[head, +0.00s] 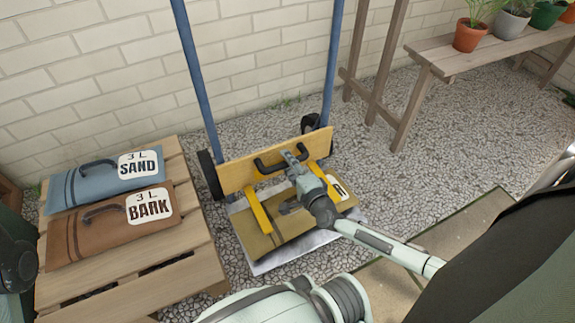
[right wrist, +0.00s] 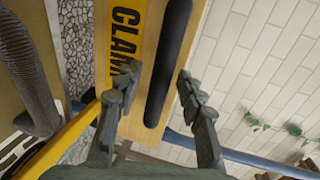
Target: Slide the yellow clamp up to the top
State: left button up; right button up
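The yellow clamp (head: 236,176) is a flat board with a black handle (head: 268,165) and two yellow arms, low between the blue rails of the hand truck (head: 197,75). Its arms reach over a tan bag (head: 250,236) on the truck's plate. My right gripper (head: 294,156) is at the handle. In the right wrist view its two fingers (right wrist: 158,92) are apart, with the black handle (right wrist: 168,60) between them and gaps showing; the CLAM lettering is on the yellow strip (right wrist: 126,40) beside it.
Sand (head: 100,177) and bark (head: 95,228) bags lie on a wooden pallet (head: 190,262) at left. A wooden bench (head: 450,58) with potted plants stands at back right. A brick wall (head: 90,75) is behind the truck. Gravel (head: 460,150) is clear to the right.

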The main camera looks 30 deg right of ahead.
jog(key=shift+w, duration=0.15)
grip_shut()
dwell(0.4)
